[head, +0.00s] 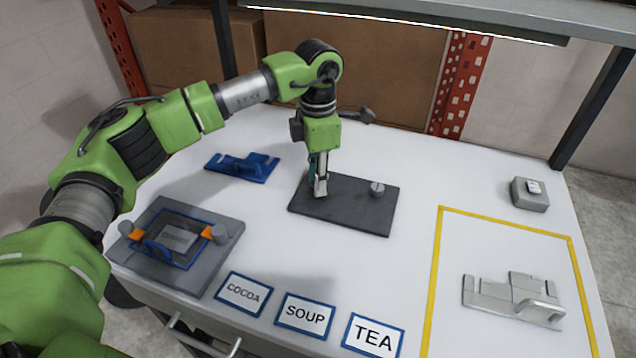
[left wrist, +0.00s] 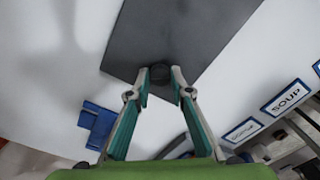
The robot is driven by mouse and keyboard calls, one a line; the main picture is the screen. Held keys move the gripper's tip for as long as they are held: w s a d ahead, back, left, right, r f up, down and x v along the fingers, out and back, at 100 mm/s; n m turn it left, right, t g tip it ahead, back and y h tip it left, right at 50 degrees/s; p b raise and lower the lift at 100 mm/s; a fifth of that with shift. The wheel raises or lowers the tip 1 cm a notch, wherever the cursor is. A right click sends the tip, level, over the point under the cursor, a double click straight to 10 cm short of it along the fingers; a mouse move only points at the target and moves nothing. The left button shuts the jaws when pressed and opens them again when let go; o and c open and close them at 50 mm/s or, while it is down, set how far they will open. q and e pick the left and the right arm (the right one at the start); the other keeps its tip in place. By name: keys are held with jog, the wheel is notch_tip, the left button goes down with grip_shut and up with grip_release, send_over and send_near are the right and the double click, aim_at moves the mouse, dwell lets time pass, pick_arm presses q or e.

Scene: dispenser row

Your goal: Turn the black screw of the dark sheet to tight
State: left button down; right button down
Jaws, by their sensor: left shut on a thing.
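The dark sheet (head: 350,213) lies flat on the white table, and it also shows in the left wrist view (left wrist: 185,35). My left gripper (head: 319,190) points down over the sheet's left part. In the left wrist view its fingertips (left wrist: 160,78) are closed on the small dark head of the black screw (left wrist: 159,71), near the sheet's edge. In the head view the gripper hides this screw. A grey screw (head: 377,188) stands on the sheet's right part. How far the black screw is turned cannot be seen. My right gripper is not in view.
A blue bracket (head: 241,167) lies left of the sheet. A grey plate (head: 218,262) with a blue frame and orange clips is at the front left. COCOA, SOUP and TEA labels line the front. A yellow outline (head: 434,270) encloses a metal bracket (head: 512,298); a grey box (head: 529,195) stands behind.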

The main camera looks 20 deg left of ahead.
pick_arm(q)
jog(key=m, duration=0.1)
jog(key=m+b, duration=0.1)
jog(key=m, duration=0.1)
jog(key=shift+w+a+r+m, duration=0.1)
jog(key=shift+w+r+m, duration=0.1)
jog(key=shift+r+m, duration=0.1)
jog(key=shift+m+b, duration=0.35)
jog(key=shift+m, duration=1.25)
jog(key=c, duration=1.8)
grip_release()
jog(key=shift+s, duration=0.2)
jog(key=shift+f, duration=0.1)
notch_tip(320, 180, up, 12)
jog(key=shift+r, duration=0.1)
